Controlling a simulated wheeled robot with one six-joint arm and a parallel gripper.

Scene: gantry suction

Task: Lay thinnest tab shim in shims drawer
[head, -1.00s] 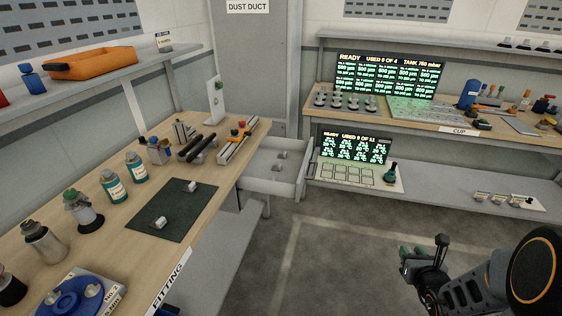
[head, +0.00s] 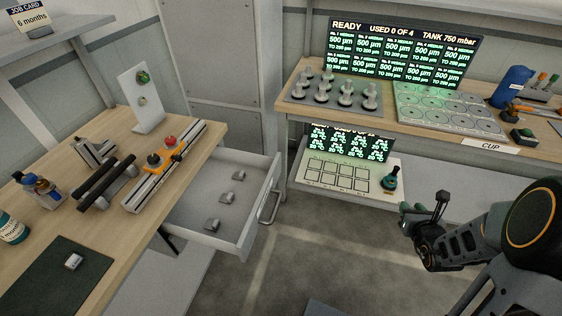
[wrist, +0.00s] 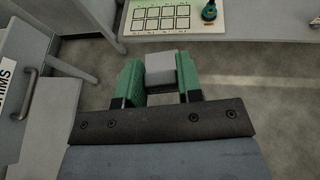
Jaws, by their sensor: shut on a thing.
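My gripper (head: 408,212) is at the right in the head view, over the floor and apart from the benches. In the wrist view its green fingers are shut on a small grey tab shim (wrist: 160,69). The held shim cannot be made out in the head view. The shims drawer (head: 195,221) stands open under the left bench, with 3 grey shims inside. Its front, lettered SHIMS (wrist: 8,72), shows at the left of the wrist view. Another shim (head: 73,262) lies on the dark green mat (head: 50,288).
The left bench (head: 120,225) bears an orange-jawed rail (head: 165,165), black bars and bottles. The back bench holds suction cups (head: 345,92), a lit display (head: 400,52) and a round-marked plate. A lower shelf has a gridded panel (head: 315,187). Floor between is clear.

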